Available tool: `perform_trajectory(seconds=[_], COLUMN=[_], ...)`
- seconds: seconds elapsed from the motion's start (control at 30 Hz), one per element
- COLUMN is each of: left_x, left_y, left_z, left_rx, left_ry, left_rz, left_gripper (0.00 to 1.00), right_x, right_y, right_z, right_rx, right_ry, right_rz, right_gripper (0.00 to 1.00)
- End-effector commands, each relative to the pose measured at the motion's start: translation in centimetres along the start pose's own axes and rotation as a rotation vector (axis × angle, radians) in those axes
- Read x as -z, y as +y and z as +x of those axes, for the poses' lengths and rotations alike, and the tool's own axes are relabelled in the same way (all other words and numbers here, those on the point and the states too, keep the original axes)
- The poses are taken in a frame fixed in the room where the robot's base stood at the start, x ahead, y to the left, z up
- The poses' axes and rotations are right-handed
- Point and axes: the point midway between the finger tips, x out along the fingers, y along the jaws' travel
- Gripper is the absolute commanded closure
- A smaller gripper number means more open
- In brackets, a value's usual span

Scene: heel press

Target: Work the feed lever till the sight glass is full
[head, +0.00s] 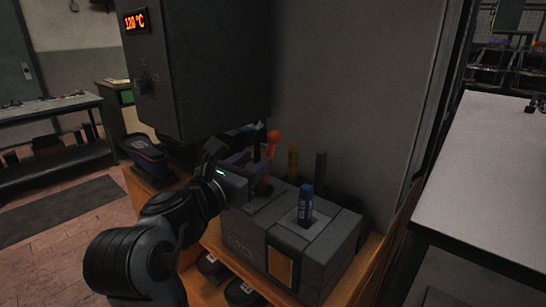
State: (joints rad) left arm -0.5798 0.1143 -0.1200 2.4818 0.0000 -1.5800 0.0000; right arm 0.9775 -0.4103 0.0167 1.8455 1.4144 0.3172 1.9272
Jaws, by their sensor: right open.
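The feed lever, with an orange knob (273,137), stands on a grey box-shaped unit (335,245) at the centre. My right gripper (257,160) is open beside the lever, just left of the knob; whether it touches the lever I cannot tell. Its fingers partly overlap the dark stem and purple parts there. A tan, framed panel (281,267) on the unit's front face may be the sight glass; no fill level can be read in it. A blue stick with pale lettering (306,204) stands upright in the unit's top. My left gripper is out of view.
A dark machine housing (195,70) with a 120 °C display (136,21) rises at the upper left. A shoe (143,150) sits below it. More shoes (243,292) lie under the unit. A grey worktop (490,180) at right is mostly clear.

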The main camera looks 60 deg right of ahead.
Motion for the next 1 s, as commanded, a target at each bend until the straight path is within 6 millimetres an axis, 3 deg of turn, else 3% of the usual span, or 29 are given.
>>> perform_trajectory(seconds=[0.1,0.17,0.5,0.7,1.0], left_x=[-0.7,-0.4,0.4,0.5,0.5], left_y=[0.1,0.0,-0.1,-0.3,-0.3], left_z=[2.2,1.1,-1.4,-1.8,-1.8], left_rx=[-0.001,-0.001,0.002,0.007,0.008], left_ry=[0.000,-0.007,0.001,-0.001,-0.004], left_rz=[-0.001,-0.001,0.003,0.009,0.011], left_gripper=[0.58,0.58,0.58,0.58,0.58], right_x=[0.7,-0.2,-0.2,0.0,0.1], right_y=[-0.1,0.0,0.0,0.0,0.0], right_z=[1.1,2.2,7.5,8.9,9.2], right_rx=[0.000,0.001,-0.001,-0.001,-0.002], right_ry=[0.002,0.003,0.001,0.000,0.000], right_rz=[0.003,-0.001,-0.003,-0.003,-0.003], right_gripper=[0.58,0.58,0.58,0.58,0.58])
